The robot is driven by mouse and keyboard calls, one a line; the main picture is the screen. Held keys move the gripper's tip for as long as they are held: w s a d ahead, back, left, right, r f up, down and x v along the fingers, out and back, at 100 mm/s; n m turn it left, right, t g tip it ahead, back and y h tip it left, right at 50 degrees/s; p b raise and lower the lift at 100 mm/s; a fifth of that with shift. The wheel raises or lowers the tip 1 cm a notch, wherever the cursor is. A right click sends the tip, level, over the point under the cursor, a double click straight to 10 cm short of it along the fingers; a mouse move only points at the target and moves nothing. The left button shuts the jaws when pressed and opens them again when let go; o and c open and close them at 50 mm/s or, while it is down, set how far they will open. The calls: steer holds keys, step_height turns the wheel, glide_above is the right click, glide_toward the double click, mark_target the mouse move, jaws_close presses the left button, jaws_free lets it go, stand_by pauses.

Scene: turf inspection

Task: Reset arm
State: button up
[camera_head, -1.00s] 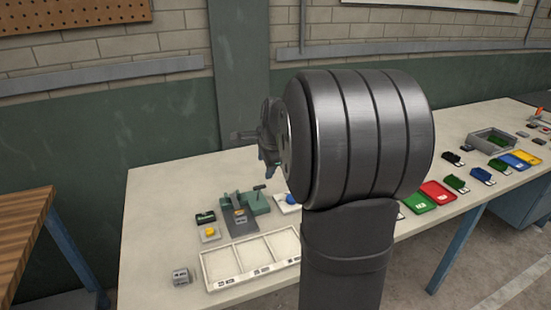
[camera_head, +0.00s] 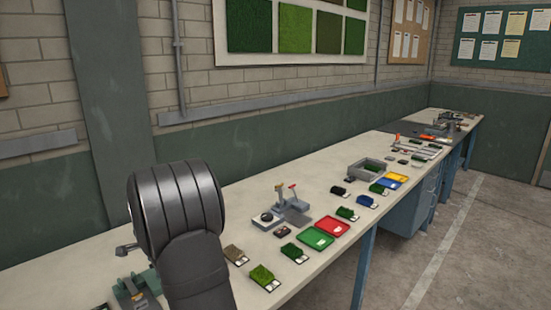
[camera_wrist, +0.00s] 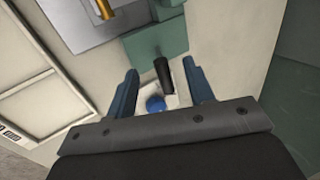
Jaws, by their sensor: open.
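My gripper (camera_wrist: 160,68) is open in the wrist view, with its two blue fingers apart and nothing held between them. Beyond the fingers are a green fixture (camera_wrist: 158,42) with a black handle (camera_wrist: 164,75) and a blue ball (camera_wrist: 155,103) on a white piece. The handle shows between the fingers; I cannot tell how near it is. In the head view my arm's large dark joint fills the lower left and hides most of my gripper. The green fixture (camera_head: 135,292) shows partly at the bottom edge, beside my arm.
The long bench (camera_head: 330,185) runs to the back right. On it are several turf samples (camera_head: 262,275), a red tray (camera_head: 332,226), a green tray (camera_head: 316,238), a grey lever fixture (camera_head: 290,207) and a grey bin (camera_head: 371,168). The wall stands close behind. Bare bench lies along the wall.

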steer(key=shift+x, duration=1)
steer(key=v, duration=1.8)
steer(key=x, duration=1.8)
steer(key=shift+w+a+r, duration=0.1)
steer(key=shift+w+a, duration=0.2)
steer(key=shift+a, duration=0.05)
steer(key=shift+w+a+r, duration=0.2)
steer(key=shift+w+a, duration=0.25)
steer(key=shift+w, duration=0.05)
steer(key=shift+o, duration=0.3)
